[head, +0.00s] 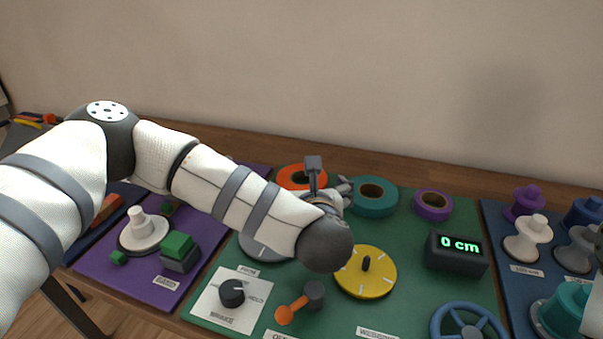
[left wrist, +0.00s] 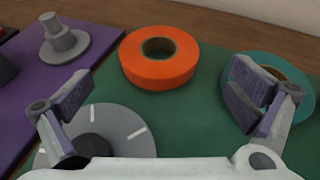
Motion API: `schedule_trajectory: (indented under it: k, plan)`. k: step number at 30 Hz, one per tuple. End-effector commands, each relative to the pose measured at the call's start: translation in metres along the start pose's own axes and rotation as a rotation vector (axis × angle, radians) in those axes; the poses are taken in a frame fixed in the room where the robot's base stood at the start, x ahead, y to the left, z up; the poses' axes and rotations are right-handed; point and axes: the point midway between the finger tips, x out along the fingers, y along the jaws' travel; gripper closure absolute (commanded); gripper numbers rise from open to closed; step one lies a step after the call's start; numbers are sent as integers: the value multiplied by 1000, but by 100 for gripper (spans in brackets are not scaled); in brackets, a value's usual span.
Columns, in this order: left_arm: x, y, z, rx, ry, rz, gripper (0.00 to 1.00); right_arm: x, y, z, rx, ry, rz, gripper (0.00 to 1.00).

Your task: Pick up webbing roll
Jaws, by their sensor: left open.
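Three webbing rolls lie flat at the back of the green mat (head: 410,285): an orange roll (head: 289,179), a teal roll (head: 373,209) and a purple roll (head: 433,214). My left gripper (head: 328,186) is open and empty above the back of the mat, partly hidden by its own arm, and it covers part of the orange roll. In the left wrist view the orange roll (left wrist: 132,69) lies beyond the gap between the open fingers (left wrist: 166,98), not touching them. The teal roll (left wrist: 292,72) is partly behind the right-hand finger. My right gripper is not in view.
A grey dial (left wrist: 137,137) sits below the left-hand finger. A yellow dial (head: 378,283), a display reading 0 cm (head: 457,264), an orange lever (head: 290,309) and a blue wheel (head: 470,313) stand on the mat. Spools (head: 528,240) stand right; a purple mat (head: 135,280) lies left.

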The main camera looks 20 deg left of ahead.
Motion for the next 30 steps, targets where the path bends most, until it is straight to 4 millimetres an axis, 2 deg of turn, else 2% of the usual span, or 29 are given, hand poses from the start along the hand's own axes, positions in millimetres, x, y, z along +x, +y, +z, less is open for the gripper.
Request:
schedule_trajectory:
  k: [1,3,8,13,16,22,23,27,30]
  plan:
    - [15,1,-8,4,11,5,0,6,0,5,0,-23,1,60]
    - [28,1,-8,4,10,4,0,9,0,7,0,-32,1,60]
    - [48,1,-6,3,7,3,0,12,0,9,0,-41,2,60]
    - [81,2,-6,3,7,3,0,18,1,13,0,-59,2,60]
    - [90,2,-5,4,6,1,0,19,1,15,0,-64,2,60]
    - [91,1,-2,3,2,-1,0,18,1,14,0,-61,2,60]
    - [91,1,-2,3,2,-1,5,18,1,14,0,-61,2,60]
    - [91,1,-2,3,2,-1,36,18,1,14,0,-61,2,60]
    - [91,1,-2,3,2,-1,36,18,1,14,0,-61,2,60]
